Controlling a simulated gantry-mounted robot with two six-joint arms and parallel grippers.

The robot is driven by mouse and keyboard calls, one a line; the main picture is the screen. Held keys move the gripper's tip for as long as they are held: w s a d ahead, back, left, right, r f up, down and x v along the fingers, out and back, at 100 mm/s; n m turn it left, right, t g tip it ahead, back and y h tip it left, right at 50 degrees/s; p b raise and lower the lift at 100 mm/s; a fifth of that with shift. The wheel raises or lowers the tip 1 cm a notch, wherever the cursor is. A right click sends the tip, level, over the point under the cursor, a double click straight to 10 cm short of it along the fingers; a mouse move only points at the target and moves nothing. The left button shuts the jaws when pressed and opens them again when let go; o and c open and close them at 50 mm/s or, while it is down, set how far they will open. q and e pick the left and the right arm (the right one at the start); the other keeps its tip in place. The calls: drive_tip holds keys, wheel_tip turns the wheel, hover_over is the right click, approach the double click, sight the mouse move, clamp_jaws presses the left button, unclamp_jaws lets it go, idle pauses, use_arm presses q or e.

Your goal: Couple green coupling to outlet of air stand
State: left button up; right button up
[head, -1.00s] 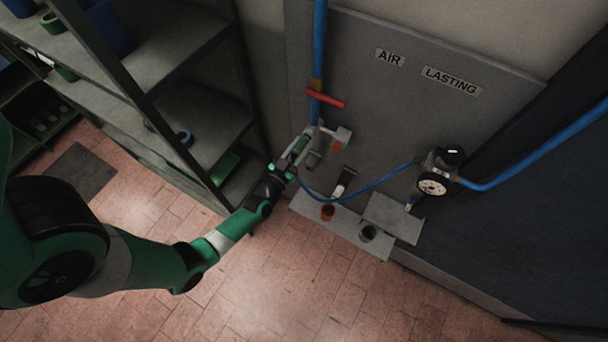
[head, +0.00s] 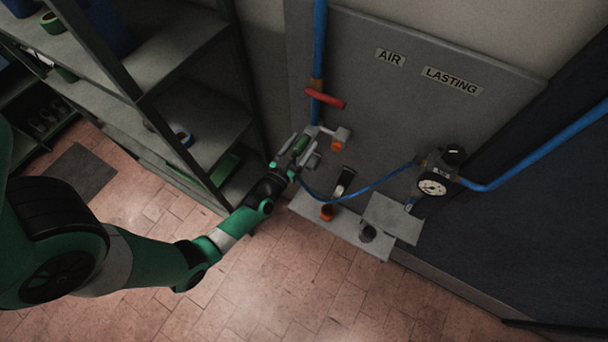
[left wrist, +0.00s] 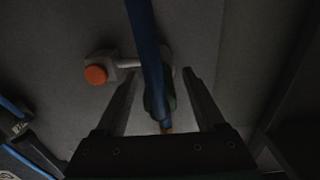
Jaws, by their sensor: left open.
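The green coupling (head: 300,145) sits at the end of a thin blue hose, close to the wall panel below the red valve handle. My left gripper (head: 294,149) is open, its two fingers on either side of the coupling with gaps between. In the left wrist view the fingers (left wrist: 162,100) stand apart, and the blue hose (left wrist: 147,45) crosses in front of the dark coupling (left wrist: 168,95). The air stand's outlet lies by the foot of the blue pipe, largely hidden behind coupling and gripper. I cannot tell whether the coupling is seated on it. My right gripper is not in view.
A red valve handle (head: 324,98) is above, and a grey block with an orange button (head: 340,140) is just right of the gripper. A pressure gauge (head: 432,185) and a grey shelf (head: 345,232) with small parts are to the right. Metal shelving (head: 185,125) stands close left.

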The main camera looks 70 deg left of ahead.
use_arm(q)
drive_tip(key=p+v, duration=0.2)
drive_tip(key=v, duration=0.9)
drive_tip(key=shift+s+d, duration=0.15)
drive_tip(key=shift+s, duration=0.05)
drive_tip(key=shift+w, duration=0.1)
